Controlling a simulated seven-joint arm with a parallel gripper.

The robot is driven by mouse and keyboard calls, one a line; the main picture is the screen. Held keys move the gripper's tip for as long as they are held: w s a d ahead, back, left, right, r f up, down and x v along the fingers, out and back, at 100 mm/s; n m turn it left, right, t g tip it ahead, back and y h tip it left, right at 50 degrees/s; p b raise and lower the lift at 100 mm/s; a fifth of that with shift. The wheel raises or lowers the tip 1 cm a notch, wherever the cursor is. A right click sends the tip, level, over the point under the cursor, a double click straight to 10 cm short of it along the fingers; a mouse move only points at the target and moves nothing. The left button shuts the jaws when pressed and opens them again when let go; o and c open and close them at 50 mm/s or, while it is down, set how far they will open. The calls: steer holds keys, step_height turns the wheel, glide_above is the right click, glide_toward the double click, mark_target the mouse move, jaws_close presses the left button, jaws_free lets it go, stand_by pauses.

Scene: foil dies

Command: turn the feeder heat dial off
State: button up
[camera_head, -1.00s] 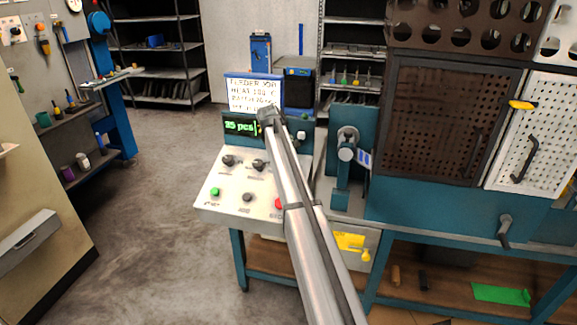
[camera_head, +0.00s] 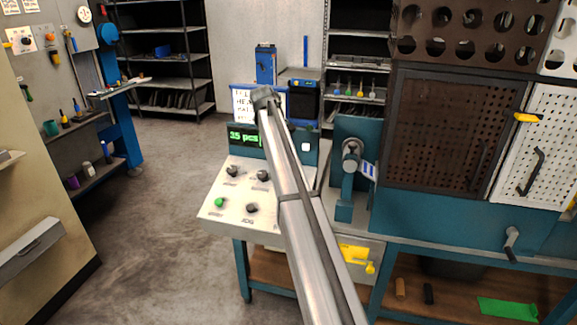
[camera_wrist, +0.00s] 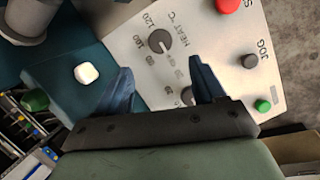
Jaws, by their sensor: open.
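The heat dial (camera_wrist: 160,40) is a dark grey round knob on the light panel (camera_wrist: 212,35), with "HEAT °C" and numbers printed around it. It shows in the upper middle of the wrist view. I cannot read its pointer setting surely. My gripper (camera_wrist: 162,80) is open, its two blue-grey fingers spread and nothing held. The dial appears beyond the fingertips, between their lines and apart from them. A second dark knob (camera_wrist: 187,95) shows partly by the right finger. In the head view my arm covers the heat dial, and my fingers are hidden too.
The panel also carries a JOG knob (camera_wrist: 249,61), a green button (camera_wrist: 263,105) and a red button (camera_wrist: 228,5). A white button (camera_wrist: 86,73) sits on the teal housing. A lit green display (camera_head: 244,136) stands behind the panel. A teal lever stand (camera_head: 349,165) is to the right.

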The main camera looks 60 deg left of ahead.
steer(key=shift+v, duration=1.75)
